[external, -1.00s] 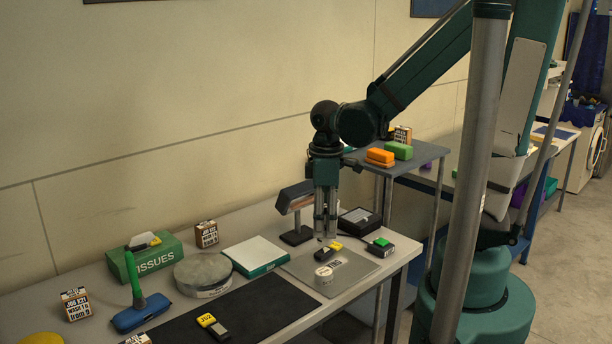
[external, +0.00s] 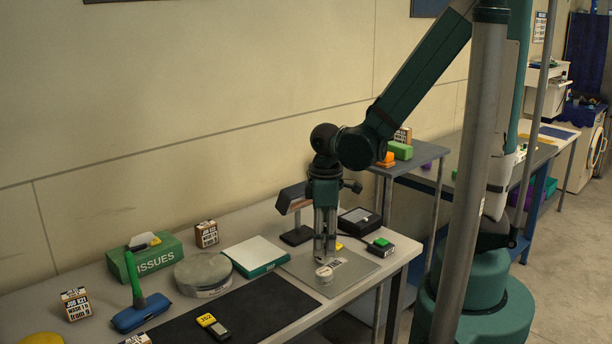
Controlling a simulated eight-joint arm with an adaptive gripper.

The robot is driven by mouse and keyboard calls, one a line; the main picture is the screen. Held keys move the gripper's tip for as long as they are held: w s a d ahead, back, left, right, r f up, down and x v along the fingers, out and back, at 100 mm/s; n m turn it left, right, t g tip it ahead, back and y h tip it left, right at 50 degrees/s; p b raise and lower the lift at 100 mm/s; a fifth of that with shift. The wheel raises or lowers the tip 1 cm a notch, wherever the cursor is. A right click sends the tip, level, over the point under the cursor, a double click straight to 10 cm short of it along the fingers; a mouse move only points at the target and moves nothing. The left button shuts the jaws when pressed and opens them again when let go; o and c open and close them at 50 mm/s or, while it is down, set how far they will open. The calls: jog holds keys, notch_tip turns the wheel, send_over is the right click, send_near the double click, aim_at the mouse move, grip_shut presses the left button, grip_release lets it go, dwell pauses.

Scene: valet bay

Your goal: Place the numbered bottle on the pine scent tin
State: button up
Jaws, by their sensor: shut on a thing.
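My gripper (external: 325,259) is down at the grey mat and shut on a small black item with a yellow end (external: 339,246), likely the numbered bottle. The fingers hide most of it, and no number can be read. A similar black-and-yellow piece (external: 212,326) with figures on its yellow part lies on the black mat. A small round whitish tin (external: 325,274) stands just in front of my fingertips. A larger round grey tin (external: 203,273) with a front label sits further left. The lettering is too small to tell which is the pine scent tin.
A white-topped green slab (external: 256,256) lies between the large tin and the grey mat (external: 357,265). A black box with a green button (external: 380,246), a dark box (external: 359,221) and a stand (external: 295,198) surround my gripper. The black mat (external: 265,302) is mostly clear.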

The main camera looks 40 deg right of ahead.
aim_at(325, 225)
jog(key=shift+f, duration=1.9)
jog(key=shift+f+b, duration=0.15)
jog(key=shift+b, duration=0.25)
jog(key=o, duration=1)
jog(key=shift+r, duration=0.3)
jog(key=shift+r+p, duration=0.95)
jog(key=shift+r, duration=4.95)
